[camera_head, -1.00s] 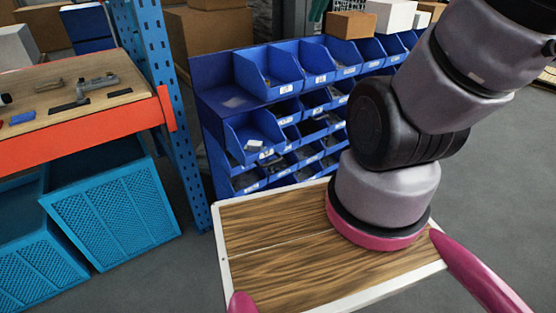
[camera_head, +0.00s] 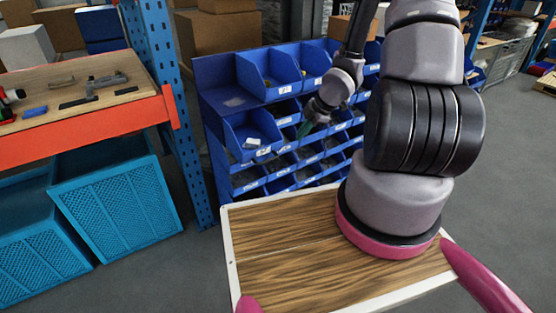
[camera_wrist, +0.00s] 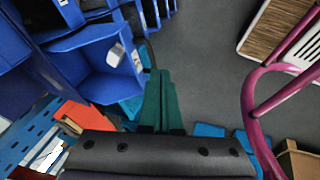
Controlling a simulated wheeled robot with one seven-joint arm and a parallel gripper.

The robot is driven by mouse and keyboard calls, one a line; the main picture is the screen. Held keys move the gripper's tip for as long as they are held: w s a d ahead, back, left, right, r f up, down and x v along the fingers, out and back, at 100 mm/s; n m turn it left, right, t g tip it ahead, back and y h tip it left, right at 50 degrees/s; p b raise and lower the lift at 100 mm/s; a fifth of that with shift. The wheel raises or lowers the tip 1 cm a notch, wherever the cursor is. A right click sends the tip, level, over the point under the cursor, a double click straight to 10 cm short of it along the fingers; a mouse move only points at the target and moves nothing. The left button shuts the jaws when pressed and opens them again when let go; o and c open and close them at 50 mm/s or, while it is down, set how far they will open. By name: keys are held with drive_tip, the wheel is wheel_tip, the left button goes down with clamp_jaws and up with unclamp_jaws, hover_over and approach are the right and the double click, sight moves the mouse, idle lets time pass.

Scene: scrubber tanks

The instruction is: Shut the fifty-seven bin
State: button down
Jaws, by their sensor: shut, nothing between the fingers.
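The blue bins sit in rows on a blue rack. One bin (camera_head: 254,139) at the left of the second row stands out from the rack, with a small white object inside. It also shows in the wrist view (camera_wrist: 90,75), just left of my fingers. The number on its label is too small to read, so I cannot tell if it is the fifty-seven bin. My gripper (camera_head: 305,129), with green fingers, is shut and empty in front of the rack, right of that bin.
A workbench (camera_head: 90,127) with an orange edge and tools stands left, with light-blue mesh crates (camera_head: 117,205) below. A blue perforated post (camera_head: 165,100) stands between bench and rack. Grey floor (camera_head: 510,165) is free at the right. Cardboard boxes (camera_head: 215,32) are behind the rack.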

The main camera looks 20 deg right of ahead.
drive_tip(key=w+a+f+n+y, duration=0.1)
drive_tip(key=w+a+f, duration=0.4)
drive_tip(key=a+f, duration=0.3)
drive_tip(key=shift+f+n, duration=0.3)
drive_tip(key=shift+f, duration=1.65)
